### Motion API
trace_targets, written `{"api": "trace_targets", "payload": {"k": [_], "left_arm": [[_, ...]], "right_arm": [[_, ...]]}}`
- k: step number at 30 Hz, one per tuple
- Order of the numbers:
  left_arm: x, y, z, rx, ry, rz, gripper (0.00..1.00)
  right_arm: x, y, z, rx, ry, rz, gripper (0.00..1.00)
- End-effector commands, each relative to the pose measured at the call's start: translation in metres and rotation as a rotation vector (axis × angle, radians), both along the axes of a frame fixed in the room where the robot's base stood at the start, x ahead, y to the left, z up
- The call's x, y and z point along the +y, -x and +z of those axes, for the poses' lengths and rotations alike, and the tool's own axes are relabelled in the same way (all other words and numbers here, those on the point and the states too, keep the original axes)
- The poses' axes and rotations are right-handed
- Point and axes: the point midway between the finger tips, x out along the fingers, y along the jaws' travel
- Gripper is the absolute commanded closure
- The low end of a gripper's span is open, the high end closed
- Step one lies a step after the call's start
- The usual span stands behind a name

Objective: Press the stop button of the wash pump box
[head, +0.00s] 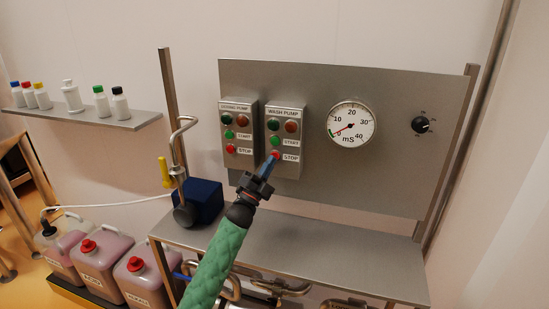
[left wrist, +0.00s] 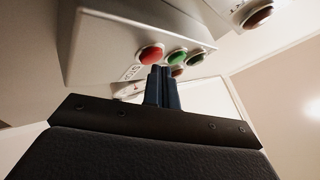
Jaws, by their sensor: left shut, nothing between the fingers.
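The wash pump box (head: 288,120) is a grey box on the steel panel, with a green and a red lamp on top, a green start button (head: 275,141) and a red stop button (head: 277,154) below. My left gripper (head: 268,167) is shut and empty, its blue fingertips at the stop button's lower edge. In the left wrist view the shut fingers (left wrist: 162,72) point up at the box, close to a red button (left wrist: 151,54) and a green button (left wrist: 177,58). I cannot tell whether the tips touch the stop button. My right gripper is not in view.
The similar dosing pump box (head: 239,110) is just left. A round mS gauge (head: 351,124) and a black knob (head: 421,125) are to the right. A dark blue block (head: 203,199) sits on the steel shelf (head: 330,239) below, whose right part is clear.

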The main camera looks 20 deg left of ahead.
Motion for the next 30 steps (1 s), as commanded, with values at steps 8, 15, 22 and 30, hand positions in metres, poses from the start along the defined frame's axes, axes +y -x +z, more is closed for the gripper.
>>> {"api": "trace_targets", "payload": {"k": [8,15,22,30], "left_arm": [[0.0,0.007,0.0,0.0,0.0,0.0,1.0],[0.0,0.009,0.0,0.0,0.0,0.0,1.0],[0.001,0.026,0.0,0.0,0.0,-0.001,1.0],[0.001,0.047,0.0,-0.001,0.0,-0.001,1.0]], "right_arm": [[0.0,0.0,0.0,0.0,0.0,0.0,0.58],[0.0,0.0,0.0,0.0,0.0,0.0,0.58],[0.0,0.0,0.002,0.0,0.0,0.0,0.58],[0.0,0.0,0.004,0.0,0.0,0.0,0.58]]}}
